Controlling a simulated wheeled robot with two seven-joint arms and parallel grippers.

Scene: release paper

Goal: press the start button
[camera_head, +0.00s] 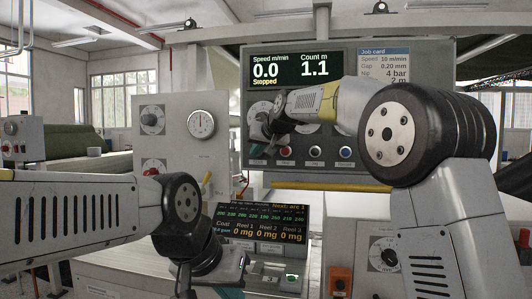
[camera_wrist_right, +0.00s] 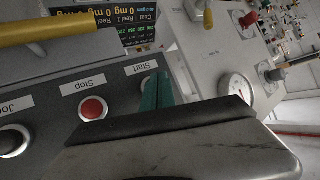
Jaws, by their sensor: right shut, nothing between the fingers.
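The control panel (camera_head: 268,165) carries a row of buttons below its display (camera_head: 295,70), which reads 0.0 m/min, Stopped, and count 1.1 m. The Start label (camera_wrist_right: 137,69) shows in the right wrist view, but the start button is hidden behind my right gripper's teal fingers (camera_wrist_right: 155,92). My right gripper (camera_head: 251,147) is shut and empty, with its fingertips at the start button's place; whether they touch it I cannot tell. My left gripper (camera_head: 210,280) is low at the bottom of the head view, partly cut off, its opening unclear.
The red stop button (camera_head: 287,152) is just right of the start position; it also shows in the wrist view (camera_wrist_right: 93,108). A jog button (camera_head: 315,152) and a blue button (camera_head: 345,152) follow. A yellow bar (camera_head: 330,186) runs below the panel. A lower screen (camera_head: 262,222) shows reel weights.

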